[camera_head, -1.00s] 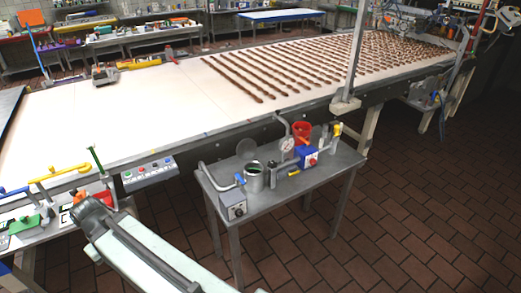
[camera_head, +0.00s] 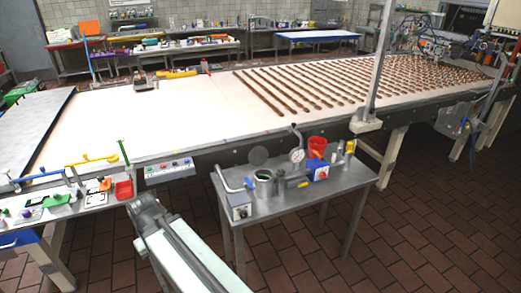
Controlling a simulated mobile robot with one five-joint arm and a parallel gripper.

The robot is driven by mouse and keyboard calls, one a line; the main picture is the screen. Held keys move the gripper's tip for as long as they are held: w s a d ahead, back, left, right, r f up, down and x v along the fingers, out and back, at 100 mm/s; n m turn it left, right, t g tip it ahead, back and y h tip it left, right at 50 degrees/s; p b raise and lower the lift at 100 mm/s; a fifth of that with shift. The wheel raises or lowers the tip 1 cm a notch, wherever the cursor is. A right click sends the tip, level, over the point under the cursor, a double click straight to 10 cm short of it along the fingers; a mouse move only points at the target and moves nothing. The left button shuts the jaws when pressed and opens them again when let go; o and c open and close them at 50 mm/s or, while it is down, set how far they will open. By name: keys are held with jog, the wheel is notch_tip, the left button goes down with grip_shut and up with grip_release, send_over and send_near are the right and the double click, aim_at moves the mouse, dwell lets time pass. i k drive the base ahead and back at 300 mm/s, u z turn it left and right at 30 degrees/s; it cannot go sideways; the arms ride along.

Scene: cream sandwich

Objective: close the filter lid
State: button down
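The filter is a small metal pot (camera_head: 264,186) on the grey side table in front of the conveyor. Its round grey lid (camera_head: 259,156) stands up, open, above the back of the pot. The pot's dark, greenish opening is uncovered. A pale arm link of mine (camera_head: 190,255) rises from the bottom edge to a dark joint, left of the side table and apart from it. My gripper cannot be made out in this view.
A cluttered table (camera_head: 75,213) stands at left. Tiled floor lies free at right.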

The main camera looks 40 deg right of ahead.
aim_at(258, 156)
jog(key=z, duration=0.15)
jog(key=i, duration=1.5)
jog(key=u, duration=0.05)
